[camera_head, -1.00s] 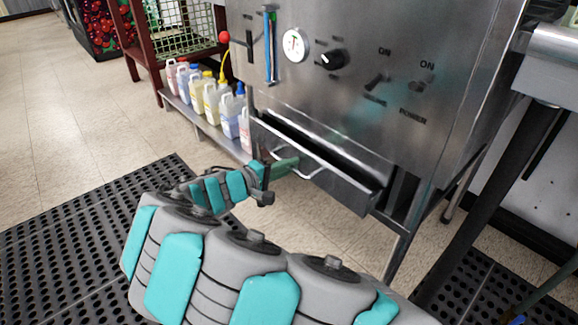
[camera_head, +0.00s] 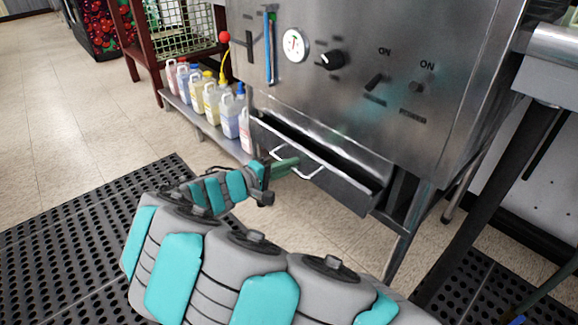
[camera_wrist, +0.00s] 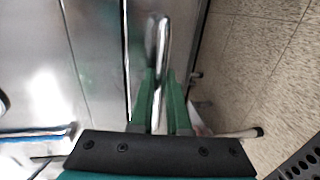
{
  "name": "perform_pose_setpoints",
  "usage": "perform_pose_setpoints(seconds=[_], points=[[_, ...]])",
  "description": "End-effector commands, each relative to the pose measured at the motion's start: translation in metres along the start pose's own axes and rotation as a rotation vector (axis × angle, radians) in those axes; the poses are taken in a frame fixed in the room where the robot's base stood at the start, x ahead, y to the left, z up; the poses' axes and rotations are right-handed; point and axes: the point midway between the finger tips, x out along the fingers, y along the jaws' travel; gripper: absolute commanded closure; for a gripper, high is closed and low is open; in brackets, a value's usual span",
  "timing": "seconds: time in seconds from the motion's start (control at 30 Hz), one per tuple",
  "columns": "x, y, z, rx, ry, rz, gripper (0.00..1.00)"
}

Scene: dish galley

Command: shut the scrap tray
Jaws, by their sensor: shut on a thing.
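The scrap tray (camera_head: 335,178) is a steel drawer low in the front of the steel machine. It stands partly pulled out, with a dark gap showing above its front. Its bar handle (camera_head: 311,172) is a bent metal rod on the drawer front; it also shows in the wrist view (camera_wrist: 161,55). My gripper (camera_head: 289,165) reaches the handle from the left. In the wrist view its green fingers (camera_wrist: 160,105) lie on either side of the handle bar and are shut on it. The inside of the tray is mostly hidden.
The machine front (camera_head: 350,80) has a gauge, a black knob and switches above the tray. Several jugs (camera_head: 210,102) stand on a low shelf to the left. Black perforated mats (camera_head: 90,235) lie on the tiled floor. A steel table leg (camera_head: 490,180) is at right.

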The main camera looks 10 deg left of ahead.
Motion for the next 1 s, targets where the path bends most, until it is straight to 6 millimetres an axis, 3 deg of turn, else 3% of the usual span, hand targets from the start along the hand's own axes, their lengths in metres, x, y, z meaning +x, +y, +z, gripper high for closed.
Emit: perform_pose_setpoints(seconds=[0.17,0.5,0.83,0.87,1.0], points=[[0.003,-0.001,0.0,0.001,0.0,-0.001,1.0],[0.038,0.007,-0.001,0.002,0.002,-0.002,1.0],[0.041,0.008,-0.001,0.0,0.001,0.0,1.0],[0.041,0.009,-0.001,0.0,0.001,0.0,0.83],[0.041,0.009,0.0,-0.001,0.001,0.0,0.73]])
